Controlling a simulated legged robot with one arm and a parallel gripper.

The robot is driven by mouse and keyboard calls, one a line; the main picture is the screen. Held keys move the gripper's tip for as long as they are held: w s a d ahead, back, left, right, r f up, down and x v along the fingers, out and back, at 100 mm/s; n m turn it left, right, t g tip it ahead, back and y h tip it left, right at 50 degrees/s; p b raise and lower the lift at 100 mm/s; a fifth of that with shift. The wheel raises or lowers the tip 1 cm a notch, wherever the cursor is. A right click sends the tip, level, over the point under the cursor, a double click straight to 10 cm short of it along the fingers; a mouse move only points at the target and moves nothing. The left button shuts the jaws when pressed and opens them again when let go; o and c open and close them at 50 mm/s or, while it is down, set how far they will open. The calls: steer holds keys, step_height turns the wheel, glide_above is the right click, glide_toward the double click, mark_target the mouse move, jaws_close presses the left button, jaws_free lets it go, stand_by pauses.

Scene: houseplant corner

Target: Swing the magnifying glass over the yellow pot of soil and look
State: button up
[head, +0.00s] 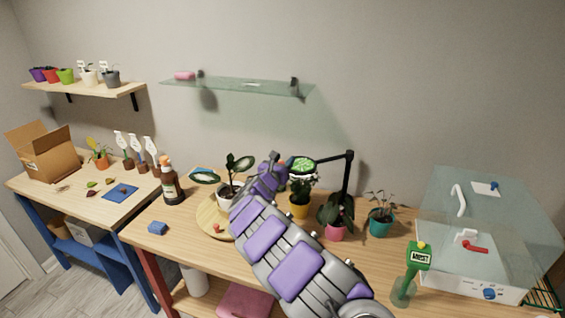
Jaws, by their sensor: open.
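The magnifying glass (302,165) is a round lens at the end of a black jointed arm, which runs left from an upright post at the back of the right table. Green and white show through or on the lens. A yellow pot (299,209) with a leafy plant stands just below the lens in the head view; its soil is hard to make out. My gripper (274,159) is open, just left of the lens. I cannot tell whether it touches the lens. My arm hides part of the table in front of the pot.
A white pot (227,196) stands on a round wooden board left of my arm. A pink pot (336,231) and a teal pot (380,222) stand to the right. A brown bottle (172,184) and a clear-lidded box (480,270) flank them. A glass shelf (240,87) hangs above.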

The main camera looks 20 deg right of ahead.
steer(key=p+v, duration=0.2)
steer(key=v, duration=1.5)
steer(key=shift+a+p, duration=0.2)
steer(key=shift+p, duration=0.2)
steer(key=shift+s, duration=0.1)
steer(key=shift+c, duration=0.4)
stand_by(1.3)
